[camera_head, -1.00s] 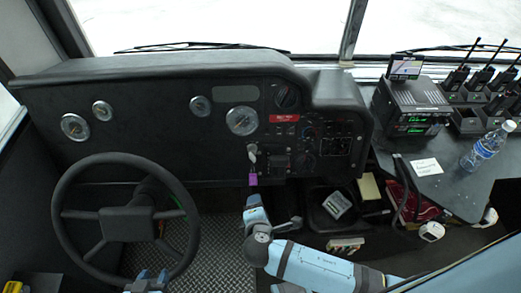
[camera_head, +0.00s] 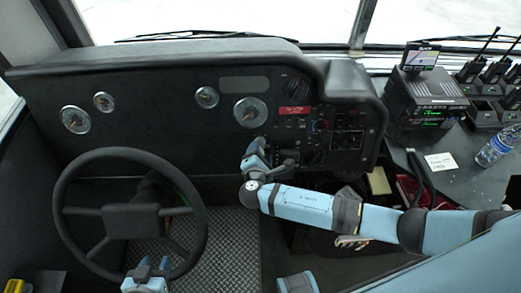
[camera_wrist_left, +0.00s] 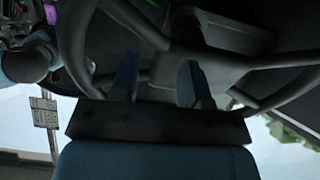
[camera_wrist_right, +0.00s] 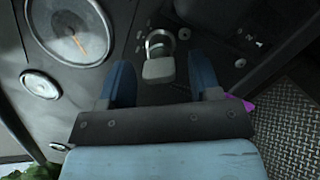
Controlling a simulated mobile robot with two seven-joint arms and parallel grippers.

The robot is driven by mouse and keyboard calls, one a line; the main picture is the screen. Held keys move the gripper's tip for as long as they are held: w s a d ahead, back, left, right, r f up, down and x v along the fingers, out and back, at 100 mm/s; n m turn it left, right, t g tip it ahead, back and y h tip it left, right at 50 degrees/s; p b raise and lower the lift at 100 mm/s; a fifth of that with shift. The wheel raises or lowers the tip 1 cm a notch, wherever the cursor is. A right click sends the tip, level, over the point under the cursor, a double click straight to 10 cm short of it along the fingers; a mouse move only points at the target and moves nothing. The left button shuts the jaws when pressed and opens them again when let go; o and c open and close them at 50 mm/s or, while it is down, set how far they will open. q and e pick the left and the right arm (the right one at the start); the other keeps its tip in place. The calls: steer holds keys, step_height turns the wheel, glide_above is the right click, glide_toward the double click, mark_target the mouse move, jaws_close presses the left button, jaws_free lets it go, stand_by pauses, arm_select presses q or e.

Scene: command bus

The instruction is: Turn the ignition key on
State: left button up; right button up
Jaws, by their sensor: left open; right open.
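The ignition key (camera_wrist_right: 158,68) has a pale grey head and sits in a round metal lock on the dashboard panel, as the right wrist view shows. A purple tag (camera_wrist_right: 236,103) shows partly behind one finger. My right gripper (camera_head: 257,147) is open at the panel, its fingers either side of the key head in the right wrist view (camera_wrist_right: 162,80), with visible gaps. In the head view it hides the key. My left gripper (camera_head: 151,267) is open and empty by the lower rim of the steering wheel; its fingers also show in the left wrist view (camera_wrist_left: 157,80).
The steering wheel (camera_head: 128,152) stands left of the key area. A large gauge (camera_head: 250,112) is just above the right gripper. A side desk (camera_head: 468,188) at the right holds a radio unit (camera_head: 425,100), walkie-talkies and a water bottle (camera_head: 497,147). My right arm crosses above the footwell.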

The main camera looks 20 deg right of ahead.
steer(key=shift+x, duration=0.8)
jaws_close()
